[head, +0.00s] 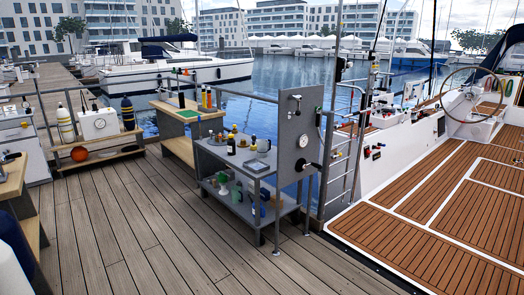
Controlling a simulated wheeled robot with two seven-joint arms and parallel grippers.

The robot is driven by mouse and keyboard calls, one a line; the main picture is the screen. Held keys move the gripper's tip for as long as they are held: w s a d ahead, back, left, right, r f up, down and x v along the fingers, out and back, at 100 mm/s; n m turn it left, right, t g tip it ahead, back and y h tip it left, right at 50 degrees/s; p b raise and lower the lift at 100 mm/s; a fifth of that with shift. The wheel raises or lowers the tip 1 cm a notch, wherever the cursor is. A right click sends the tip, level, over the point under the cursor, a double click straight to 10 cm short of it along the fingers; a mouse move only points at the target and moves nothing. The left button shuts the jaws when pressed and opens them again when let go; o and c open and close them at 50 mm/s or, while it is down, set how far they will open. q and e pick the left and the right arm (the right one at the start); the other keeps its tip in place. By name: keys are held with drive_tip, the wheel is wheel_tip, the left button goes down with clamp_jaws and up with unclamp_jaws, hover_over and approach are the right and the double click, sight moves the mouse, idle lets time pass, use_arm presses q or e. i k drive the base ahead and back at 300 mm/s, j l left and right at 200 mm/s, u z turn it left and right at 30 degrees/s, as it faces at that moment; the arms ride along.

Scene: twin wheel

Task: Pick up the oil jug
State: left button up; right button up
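A grey two-shelf cart (225,153) stands on the dock in the middle of the head view. On its top are a dark bottle with a pale label (231,146), an amber bottle (253,143) and a small grey jug-like vessel (264,145) at the right end. A shallow grey dish (256,165) lies at the front. The lower shelf holds several small items, among them a green one (237,191). I cannot tell at this size which item is the oil jug.
A grey upright panel (299,130) with a gauge and a black handle closes the cart's right end. A wooden bench (181,112) stands behind left. An orange ball (79,154) sits on a low wooden shelf at left. The plank floor (150,235) before the cart is clear. A boat deck (440,215) lies right.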

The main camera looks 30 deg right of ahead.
sight(263, 150)
drive_tip(key=i+z, duration=0.35)
drive_tip(key=i, duration=2.5)
